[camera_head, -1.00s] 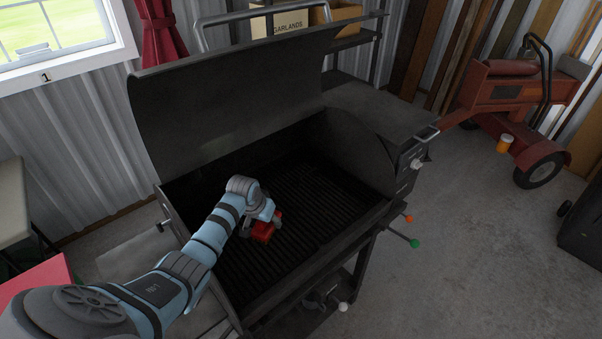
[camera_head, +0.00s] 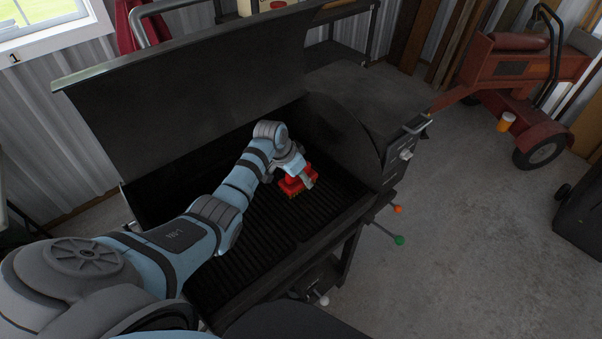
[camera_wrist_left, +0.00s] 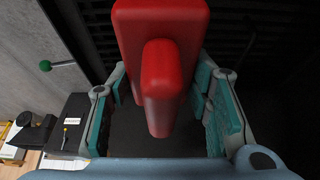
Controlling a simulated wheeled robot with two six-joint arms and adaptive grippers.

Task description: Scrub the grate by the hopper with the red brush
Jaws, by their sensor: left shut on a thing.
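The red brush (camera_head: 293,187) is in my left gripper (camera_head: 298,173), near the right, hopper end of the dark ribbed grate (camera_head: 250,240). In the left wrist view the red brush (camera_wrist_left: 162,45) stands between the two teal-padded fingers, which are shut on its handle. The brush is low over the grate; I cannot tell whether its bristles touch the bars. The black hopper (camera_head: 365,95) is at the grill's right end. My arm hides part of the grate's left side. My right gripper is not in view.
The grill's raised lid (camera_head: 230,85) stands behind the arm. The grill's front wall and right inner wall bound the grate. A green-tipped rod (camera_head: 399,240) sticks out at the right. Clear concrete floor and a red wheeled machine (camera_head: 520,80) lie further right.

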